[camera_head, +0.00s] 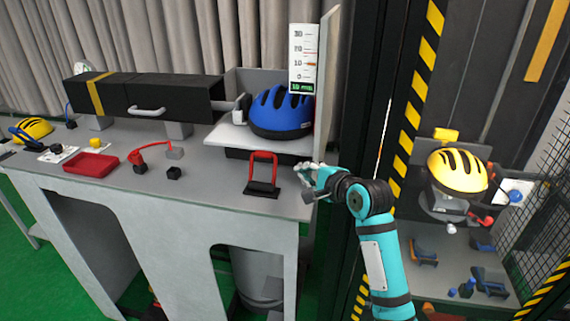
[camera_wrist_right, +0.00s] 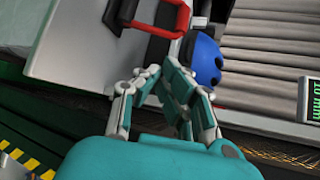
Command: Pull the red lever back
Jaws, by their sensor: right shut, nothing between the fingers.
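The red lever (camera_head: 263,156) is a red U-shaped handle on a black base near the right front corner of the grey workbench. It stands roughly upright. My right gripper (camera_head: 302,170) is just to the right of the lever, near the bench's right edge, shut and empty. In the right wrist view the lever (camera_wrist_right: 183,20) is at the top, beyond the fingertips of my right gripper (camera_wrist_right: 158,71), with a gap between them. My left gripper is out of view.
A blue helmet (camera_head: 280,113) sits on a pale platform behind the lever, beside a scale (camera_head: 303,60) and a tall panel. A red tray (camera_head: 91,164) and a red clamp-like part (camera_head: 148,155) lie further left. A striped post (camera_head: 411,110) stands right of the bench.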

